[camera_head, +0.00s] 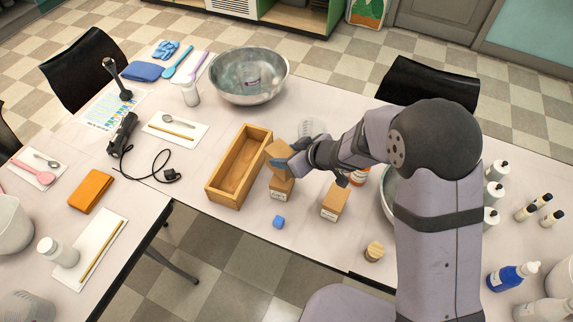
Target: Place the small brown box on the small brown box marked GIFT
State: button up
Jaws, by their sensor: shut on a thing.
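A small brown box (279,149) is in my gripper (285,162), tilted a little, right beside the wooden tray. Directly below it in the picture stands a small brown box with a white label (281,190). I cannot tell whether the two boxes touch or a small gap lies between them. Another small brown box with a white label (335,203) stands to the right, apart from them. The print on both labels is too small to read, so I cannot tell which says GIFT. My gripper's fingers partly hide the held box.
An empty wooden tray (214,186) stands just left of the boxes. A steel bowl (249,76) is behind. Bottles (490,194) stand at the right.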

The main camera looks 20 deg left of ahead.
jog(key=shift+f, duration=1.95)
jog(key=shift+f+b, duration=0.1)
jog(key=shift+b, duration=0.2)
jog(key=o, duration=1.2)
jog(key=shift+o, duration=0.2)
jog(key=shift+s+d+r, duration=0.1)
jog(key=shift+d+r, duration=0.2)
jog(key=shift+r, duration=0.1)
jog(key=p+v, duration=0.1)
jog(key=v, duration=1)
jog(key=shift+d, duration=0.15)
